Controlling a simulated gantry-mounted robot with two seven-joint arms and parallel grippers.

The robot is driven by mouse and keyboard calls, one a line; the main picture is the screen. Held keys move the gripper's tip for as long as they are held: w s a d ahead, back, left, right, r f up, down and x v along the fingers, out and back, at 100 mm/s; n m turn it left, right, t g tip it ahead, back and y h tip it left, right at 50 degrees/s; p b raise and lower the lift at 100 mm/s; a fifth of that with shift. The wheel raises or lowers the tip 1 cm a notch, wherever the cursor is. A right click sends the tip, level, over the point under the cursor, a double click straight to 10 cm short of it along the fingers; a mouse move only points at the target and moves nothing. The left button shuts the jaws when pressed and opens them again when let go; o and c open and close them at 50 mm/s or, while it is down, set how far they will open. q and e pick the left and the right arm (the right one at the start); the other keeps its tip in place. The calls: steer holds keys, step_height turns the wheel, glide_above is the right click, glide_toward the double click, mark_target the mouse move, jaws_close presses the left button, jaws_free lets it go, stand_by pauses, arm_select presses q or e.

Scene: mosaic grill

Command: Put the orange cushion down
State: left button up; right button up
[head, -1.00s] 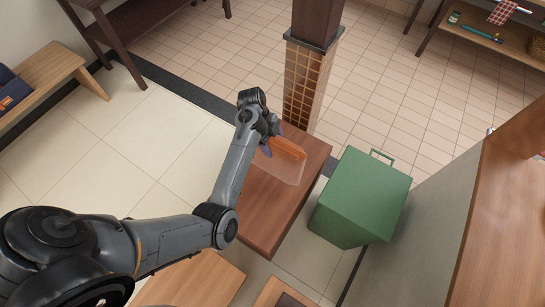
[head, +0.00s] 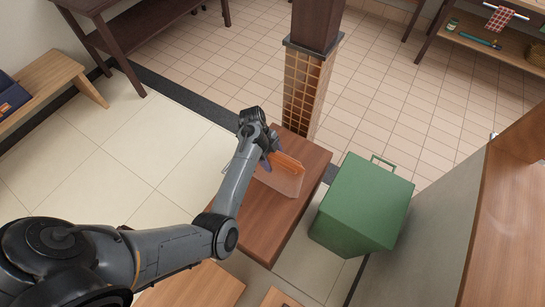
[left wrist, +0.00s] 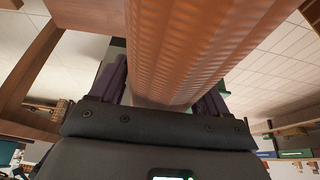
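The orange cushion (head: 286,178) shows in the head view as a thin upright slab, bright orange along its top edge and paler below. It is over the wooden table (head: 266,228) by the tiled pillar; I cannot tell whether its lower edge touches the tabletop. My left gripper (head: 269,160) is at its upper left side, with purple fingers partly hidden by the wrist. In the left wrist view the ribbed orange cushion (left wrist: 195,45) runs between the two fingers, which appear closed on it. My right gripper is not in view.
A green bin (head: 362,200) with a handle stands right of the table. The tiled pillar (head: 304,85) rises at the table's far end. A grey wall and wooden counter (head: 515,220) are at the right. Pale floor is open on the left.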

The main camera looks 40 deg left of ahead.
arm_select(q)
steer(key=o, duration=0.4)
steer(key=shift+c, duration=0.2)
